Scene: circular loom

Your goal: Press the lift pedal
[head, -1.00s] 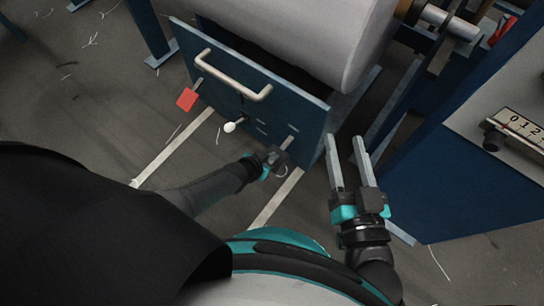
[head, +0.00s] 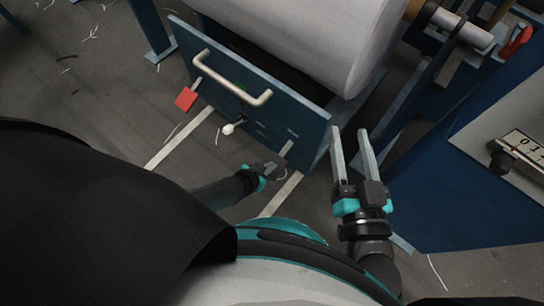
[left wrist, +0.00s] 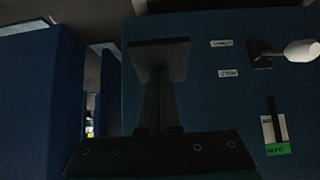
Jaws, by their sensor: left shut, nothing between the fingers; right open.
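A dark pedal pad (left wrist: 158,58) shows in the left wrist view, at the far end of my left fingers (left wrist: 160,105). In the head view the pad (head: 279,167) is by the lower right of the blue panel, on a short grey lever (head: 287,148). My left gripper (head: 270,170) is shut and empty, its tip at the pad. Contact looks likely, but the fingers hide the exact spot. A red pedal (head: 186,98) hangs at the panel's left side. My right gripper (head: 351,140) is open and empty, to the right of the panel.
The blue panel (head: 225,85) carries a pale handle (head: 232,80) and a white-knobbed lever (head: 229,128), which also shows in the left wrist view (left wrist: 300,51). A large pale roll (head: 310,40) lies behind. Blue frame parts stand at right. The floor to the left is open.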

